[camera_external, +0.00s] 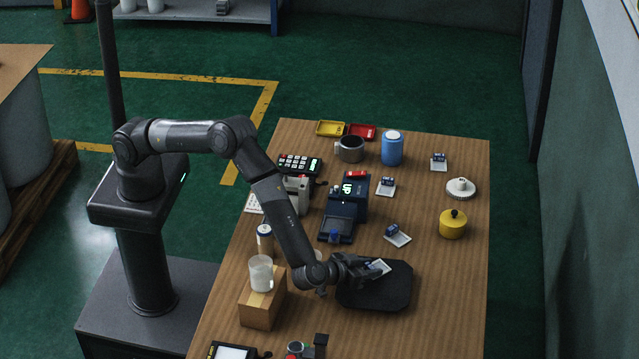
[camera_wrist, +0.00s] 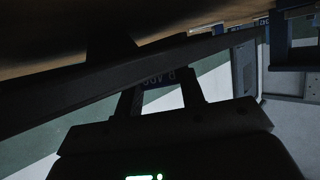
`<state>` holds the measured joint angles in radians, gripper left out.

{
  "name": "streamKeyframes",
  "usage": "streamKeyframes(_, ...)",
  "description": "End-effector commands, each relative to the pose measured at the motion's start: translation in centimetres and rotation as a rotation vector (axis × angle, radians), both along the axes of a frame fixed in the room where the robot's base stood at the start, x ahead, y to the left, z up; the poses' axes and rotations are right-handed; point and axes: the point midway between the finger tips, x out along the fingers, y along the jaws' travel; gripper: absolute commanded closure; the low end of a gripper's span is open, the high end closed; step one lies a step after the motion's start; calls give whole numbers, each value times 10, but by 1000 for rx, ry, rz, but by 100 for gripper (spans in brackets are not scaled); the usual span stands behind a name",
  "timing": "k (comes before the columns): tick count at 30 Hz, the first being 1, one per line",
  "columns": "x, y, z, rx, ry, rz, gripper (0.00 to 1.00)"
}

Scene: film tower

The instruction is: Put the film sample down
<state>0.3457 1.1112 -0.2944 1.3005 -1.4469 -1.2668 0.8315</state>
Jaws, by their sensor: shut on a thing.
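My gripper (camera_external: 366,270) is low over the black tray (camera_external: 375,297) near the front of the wooden table. It is shut on a film sample (camera_external: 380,266), a small white card that sticks out past the fingers and looks tilted. In the wrist view my gripper's two dark fingers (camera_wrist: 160,97) stand on either side of a blue part of the sample with lettering (camera_wrist: 160,77). The wrist view is dark, and a long dark edge crosses it. I cannot tell whether the sample touches the tray. Similar white cards with blue blocks (camera_external: 397,237) lie behind the tray.
A wooden block (camera_external: 258,308) with a white cup (camera_external: 261,274) stands left of the tray, close to my arm. A dark blue device (camera_external: 348,199), a yellow pot (camera_external: 453,224) and a blue canister (camera_external: 392,149) stand farther back. The table (camera_external: 450,290) is clear right of the tray.

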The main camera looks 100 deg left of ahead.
Motion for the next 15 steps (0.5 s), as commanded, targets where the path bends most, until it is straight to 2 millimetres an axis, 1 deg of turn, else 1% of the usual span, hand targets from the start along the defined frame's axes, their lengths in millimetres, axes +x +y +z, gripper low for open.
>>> streamKeyframes(1,0,0,-1,0,0,0,63)
streamKeyframes(6,0,0,-1,1,1,0,49)
streamKeyframes(9,0,0,-1,0,1,0,43)
streamKeyframes(15,0,0,-1,0,1,0,43)
